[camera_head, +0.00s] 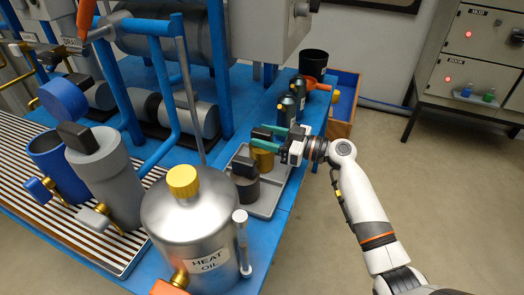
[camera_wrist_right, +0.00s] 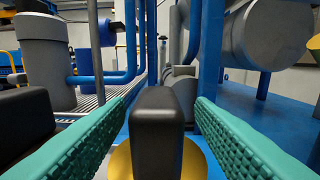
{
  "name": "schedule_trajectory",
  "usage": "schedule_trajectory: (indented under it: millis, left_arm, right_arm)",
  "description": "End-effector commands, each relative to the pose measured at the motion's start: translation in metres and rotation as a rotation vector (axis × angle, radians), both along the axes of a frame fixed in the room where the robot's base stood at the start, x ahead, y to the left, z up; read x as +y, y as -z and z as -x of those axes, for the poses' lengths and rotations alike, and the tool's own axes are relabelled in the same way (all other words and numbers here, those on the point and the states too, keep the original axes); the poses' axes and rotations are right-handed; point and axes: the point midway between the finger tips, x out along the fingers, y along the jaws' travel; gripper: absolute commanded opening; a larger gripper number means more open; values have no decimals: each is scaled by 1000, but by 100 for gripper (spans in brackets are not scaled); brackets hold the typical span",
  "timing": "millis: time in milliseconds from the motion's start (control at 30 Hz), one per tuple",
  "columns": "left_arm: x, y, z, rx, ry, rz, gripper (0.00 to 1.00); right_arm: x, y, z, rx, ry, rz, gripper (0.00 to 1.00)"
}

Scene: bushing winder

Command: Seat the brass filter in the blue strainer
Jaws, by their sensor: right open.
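The brass filter (camera_head: 263,158) stands on a grey tray with its black block handle up. My right gripper (camera_head: 257,139) is open at this handle. In the right wrist view the black handle (camera_wrist_right: 157,130) stands between the two teal fingers (camera_wrist_right: 160,100), with a gap on each side, and the brass rim (camera_wrist_right: 192,162) shows below. The blue strainer (camera_head: 60,165) stands at the far left on a striped grating, with its blue lid (camera_head: 64,97) tilted up above it. The inside of the strainer cannot be seen. My left gripper is not in view.
A dark grey filter (camera_head: 246,188) with a black handle stands beside the brass one on the tray (camera_head: 268,207). A grey housing (camera_head: 108,180), the heat oil tank (camera_head: 190,225) and blue pipes (camera_head: 165,95) stand between tray and strainer. Small dark bottles (camera_head: 287,110) stand behind.

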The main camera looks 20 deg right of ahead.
Motion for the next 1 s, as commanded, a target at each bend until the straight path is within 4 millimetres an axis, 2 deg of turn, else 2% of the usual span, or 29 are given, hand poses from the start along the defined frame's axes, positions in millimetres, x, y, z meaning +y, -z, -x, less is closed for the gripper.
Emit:
schedule_trajectory:
  millis: [167,400,467,700,1000]
  left_arm:
    - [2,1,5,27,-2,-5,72]
    - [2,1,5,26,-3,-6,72]
    - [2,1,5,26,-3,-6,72]
    - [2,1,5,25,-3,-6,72]
    - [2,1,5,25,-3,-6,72]
  right_arm:
    - [23,-2,-15,1,0,-2,49]
    - [25,-2,-17,0,1,0,49]
    - [25,-2,-17,0,1,0,41]
    - [25,-2,-17,1,1,-1,2]
    - [25,-2,-17,0,1,0,0]
